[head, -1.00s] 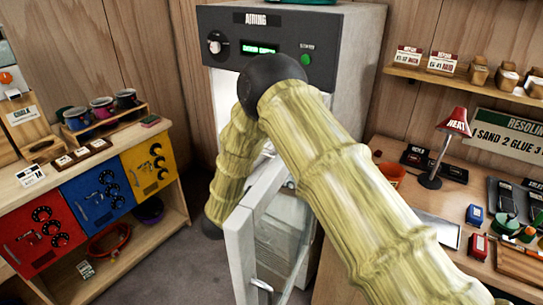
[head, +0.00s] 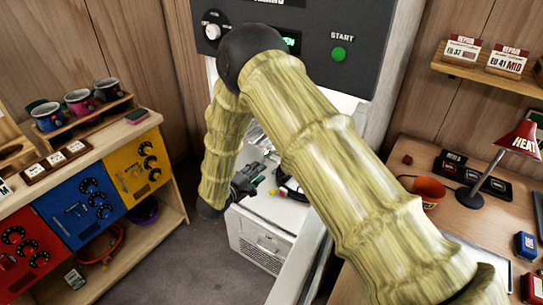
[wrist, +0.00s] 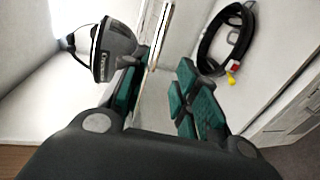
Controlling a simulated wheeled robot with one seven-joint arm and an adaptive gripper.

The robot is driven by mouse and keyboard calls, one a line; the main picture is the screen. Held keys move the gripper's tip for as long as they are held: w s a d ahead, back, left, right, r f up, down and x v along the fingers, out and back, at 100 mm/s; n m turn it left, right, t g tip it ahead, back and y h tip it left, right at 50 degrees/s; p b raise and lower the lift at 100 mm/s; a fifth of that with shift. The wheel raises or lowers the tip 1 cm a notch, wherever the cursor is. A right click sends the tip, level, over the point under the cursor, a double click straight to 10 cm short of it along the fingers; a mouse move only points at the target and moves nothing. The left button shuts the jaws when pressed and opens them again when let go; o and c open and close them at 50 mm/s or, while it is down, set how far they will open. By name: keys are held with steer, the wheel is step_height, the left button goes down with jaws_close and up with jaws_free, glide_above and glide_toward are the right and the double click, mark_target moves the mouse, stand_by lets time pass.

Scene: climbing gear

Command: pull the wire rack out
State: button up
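The white cabinet (head: 345,60) stands open with its inside lit. My arm covers much of its opening. My gripper (head: 256,178) is low in the opening, and in the wrist view its green-padded fingers (wrist: 158,92) are spread apart. A thin pale bar (wrist: 160,35) runs between the fingers; it may be the front edge of the wire rack, but I cannot tell whether they touch it. The rest of the rack is not clear. A grey lamp-like item (wrist: 117,48) and a black looped cable (wrist: 226,38) with red and yellow ends lie on either side of the bar.
A low shelf unit (head: 165,175) with coloured panels stands left. The cabinet's vented white lower part (head: 262,245) is below my gripper. Grey floor (head: 185,262) is free at left.

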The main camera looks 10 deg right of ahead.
steer(key=p+x, duration=0.1)
steer(key=x, duration=0.2)
steer(key=p+x, duration=0.1)
steer(key=x, duration=0.3)
steer(key=p+x, duration=0.1)
steer(key=x, duration=0.3)
steer(key=shift+s+d+r, duration=0.1)
steer(key=shift+s+d, duration=0.25)
steer(key=shift+s+r, duration=0.1)
jaws_close()
steer(key=shift+d, duration=0.1)
steer(key=shift+s, duration=0.1)
